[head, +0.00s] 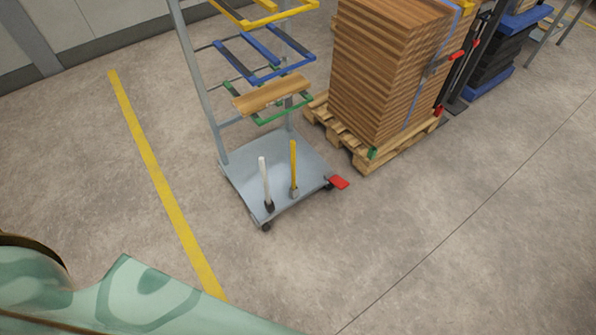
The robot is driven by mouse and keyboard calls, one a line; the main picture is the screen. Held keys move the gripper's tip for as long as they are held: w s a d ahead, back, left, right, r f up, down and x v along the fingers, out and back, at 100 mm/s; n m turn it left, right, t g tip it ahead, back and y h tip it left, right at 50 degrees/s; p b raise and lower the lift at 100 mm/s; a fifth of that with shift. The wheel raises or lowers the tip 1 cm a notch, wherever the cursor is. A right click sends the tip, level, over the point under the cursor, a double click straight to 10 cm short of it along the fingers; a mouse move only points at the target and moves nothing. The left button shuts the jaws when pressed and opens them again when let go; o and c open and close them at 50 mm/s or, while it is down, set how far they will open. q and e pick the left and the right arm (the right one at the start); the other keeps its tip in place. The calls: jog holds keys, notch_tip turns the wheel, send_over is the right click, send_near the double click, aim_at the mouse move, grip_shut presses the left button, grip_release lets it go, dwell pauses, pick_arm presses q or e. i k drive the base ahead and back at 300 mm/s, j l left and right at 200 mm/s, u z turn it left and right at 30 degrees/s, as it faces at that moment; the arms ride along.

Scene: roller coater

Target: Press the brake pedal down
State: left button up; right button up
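The brake pedal (339,182) is a small red plate at the right front corner of a grey wheeled rack cart (250,178), beside a caster. It sticks out past the cart's base, low over the floor. From this distance I cannot tell whether it is up or down. Neither of my grippers is in view, and nothing is touching the pedal.
A wooden board (272,94) lies on the cart's green arms, below blue and yellow arms. A white post and a yellow post (293,166) stand on its base. A pallet (368,155) with stacked boards is behind right. Floor in front is clear.

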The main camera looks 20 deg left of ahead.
aim_at(338, 181)
jog(key=u, duration=0.25)
jog(key=i+u, duration=0.3)
jog(key=i, duration=0.2)
jog(key=i+l+u, duration=0.3)
jog(key=i, duration=0.15)
jog(key=i+l+u, duration=0.25)
jog(key=i, duration=0.2)
jog(key=j, duration=0.1)
